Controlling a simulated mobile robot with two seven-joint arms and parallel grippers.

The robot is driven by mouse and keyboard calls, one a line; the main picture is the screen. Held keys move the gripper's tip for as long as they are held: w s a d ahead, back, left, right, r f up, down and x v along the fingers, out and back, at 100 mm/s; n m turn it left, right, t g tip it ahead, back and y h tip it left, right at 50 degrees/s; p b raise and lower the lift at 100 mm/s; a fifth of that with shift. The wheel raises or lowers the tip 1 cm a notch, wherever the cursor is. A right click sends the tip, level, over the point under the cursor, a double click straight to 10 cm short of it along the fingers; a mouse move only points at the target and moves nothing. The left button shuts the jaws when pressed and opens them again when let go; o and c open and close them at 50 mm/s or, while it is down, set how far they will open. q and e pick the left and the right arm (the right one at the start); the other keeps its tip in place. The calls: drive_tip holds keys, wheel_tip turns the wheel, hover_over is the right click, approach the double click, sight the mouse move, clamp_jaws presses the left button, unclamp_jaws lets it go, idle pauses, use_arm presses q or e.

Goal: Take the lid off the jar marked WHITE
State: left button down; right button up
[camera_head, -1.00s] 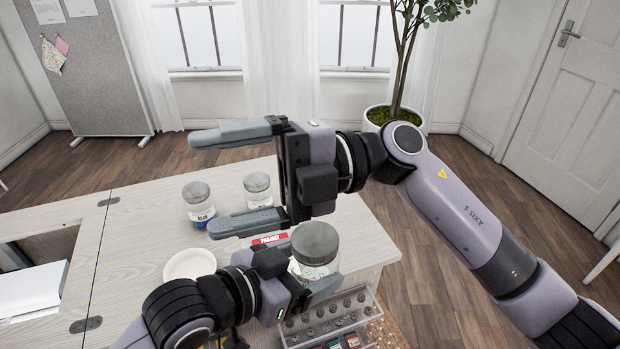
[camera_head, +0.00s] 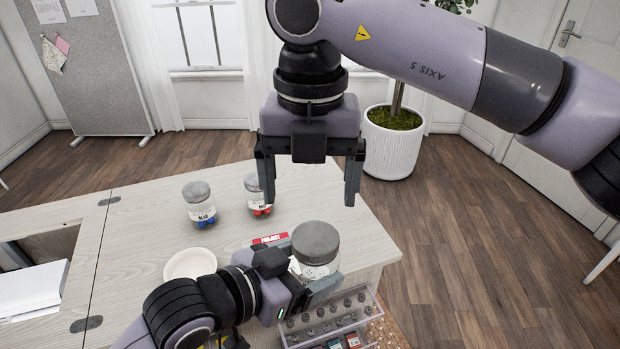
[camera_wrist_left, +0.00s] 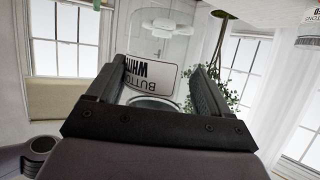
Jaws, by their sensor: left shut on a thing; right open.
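The jar marked WHITE (camera_head: 318,268) is clear glass with a grey lid (camera_head: 315,238) on top, near the table's front right. My left gripper (camera_head: 312,285) is shut on this jar's body from the lower left. In the left wrist view the jar's label (camera_wrist_left: 150,78), reading WHITE, shows upside down between the fingers. I cannot tell whether the jar touches the table. My right gripper (camera_head: 307,200) is open and empty, pointing down, above and behind the lid in the head view, apart from it.
A jar of blue buttons (camera_head: 201,213) and a jar of red ones (camera_head: 258,200), both lidded, stand farther back on the table (camera_head: 140,225). A white dish (camera_head: 190,264), a red packet (camera_head: 270,240) and a clear case of small parts (camera_head: 335,322) are close by the held jar.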

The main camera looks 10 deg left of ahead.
sight(311, 241)
drive_tip(key=shift+f, duration=3.95)
drive_tip(key=c, duration=1.1)
drive_tip(key=shift+s+a, duration=0.1)
drive_tip(key=shift+a, duration=0.05)
drive_tip(key=n, duration=0.4)
drive_tip(key=shift+s+r, duration=0.1)
drive_tip(key=shift+s, duration=0.05)
drive_tip(key=n, duration=0.6)
drive_tip(key=shift+s+n, duration=0.1)
drive_tip(key=shift+n, duration=0.3)
drive_tip(key=n, duration=0.6)
drive_tip(key=shift+d, duration=0.2)
drive_tip(key=n, duration=0.5)
drive_tip(key=shift+d+n, duration=0.1)
drive_tip(key=shift+n, duration=0.3)
